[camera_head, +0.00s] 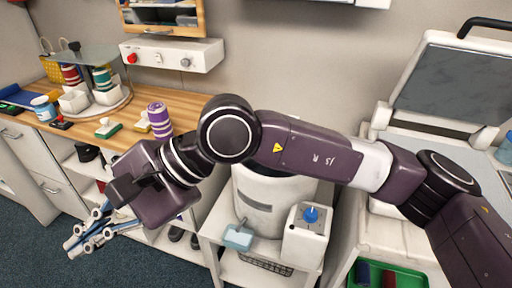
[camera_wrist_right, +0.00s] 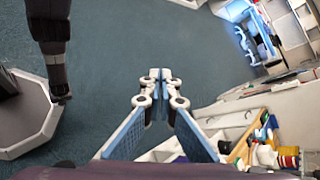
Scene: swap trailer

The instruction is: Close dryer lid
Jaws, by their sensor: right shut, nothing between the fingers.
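A white unit with a raised lid (camera_head: 452,88) stands at the right of the head view, and I take this to be the dryer. The lid has a grey inner panel, a pale frame and a black handle at its top edge; it is tilted up, open. My right arm crosses in front of the unit's lower part and hides some of it. My right gripper (camera_head: 85,237) is far to the left of the lid, over the floor in front of the bench. In the right wrist view the gripper (camera_wrist_right: 160,76) has its fingertips together with nothing between them. My left gripper does not show.
A white cylindrical container (camera_head: 268,205) and a white box with a blue knob (camera_head: 310,214) stand on a low cart behind my right arm. A wooden bench (camera_head: 185,107) holds jars and spools at the left. A green tray (camera_head: 405,274) is at the lower right. Open floor lies lower left.

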